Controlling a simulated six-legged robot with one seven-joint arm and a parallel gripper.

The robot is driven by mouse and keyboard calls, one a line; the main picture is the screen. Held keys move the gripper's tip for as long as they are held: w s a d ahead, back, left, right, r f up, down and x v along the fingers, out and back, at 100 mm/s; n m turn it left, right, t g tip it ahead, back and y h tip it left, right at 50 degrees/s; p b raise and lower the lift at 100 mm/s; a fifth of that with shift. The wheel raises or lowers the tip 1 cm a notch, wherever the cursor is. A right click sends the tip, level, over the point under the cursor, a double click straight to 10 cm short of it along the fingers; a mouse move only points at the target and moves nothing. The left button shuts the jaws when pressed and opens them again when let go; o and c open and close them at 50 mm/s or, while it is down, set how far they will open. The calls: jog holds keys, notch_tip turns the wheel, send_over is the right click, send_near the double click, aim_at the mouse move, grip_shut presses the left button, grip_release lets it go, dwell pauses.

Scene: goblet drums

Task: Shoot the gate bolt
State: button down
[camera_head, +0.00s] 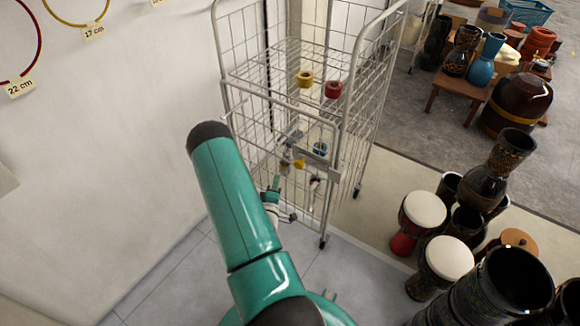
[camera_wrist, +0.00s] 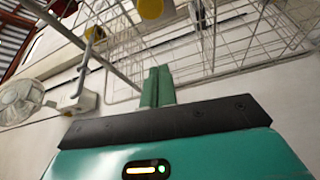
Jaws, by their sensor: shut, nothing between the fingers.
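A wire roll cage (camera_head: 262,120) stands against the wall in the head view, and its mesh fills the top of the wrist view (camera_wrist: 225,45). A pale metal plate (camera_head: 318,164) sits across the cage's near side, with small metal and yellow parts beside it. I cannot tell for certain which part is the bolt. My gripper (camera_head: 276,183) is low, just left of and below these parts, partly behind my teal arm. In the wrist view my green fingers (camera_wrist: 157,87) are together and empty, pointing toward the mesh. Whether they touch it is unclear.
Yellow (camera_head: 305,78) and red (camera_head: 334,90) rolls lie on the cage shelf; a blue roll (camera_head: 320,149) is lower. Goblet drums (camera_head: 447,257) crowd the right. A white fan (camera_wrist: 20,100) shows left in the wrist view. Grey floor (camera_head: 165,275) is clear at left.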

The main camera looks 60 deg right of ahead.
jog(key=s+d, duration=0.1)
jog(key=d, duration=0.8)
jog(key=shift+d, duration=0.2)
jog(key=shift+s, duration=0.1)
jog(key=shift+s+a, duration=0.25)
jog(key=shift+s, duration=1.15)
jog(key=shift+s+a, duration=0.2)
jog(key=shift+s, duration=1.15)
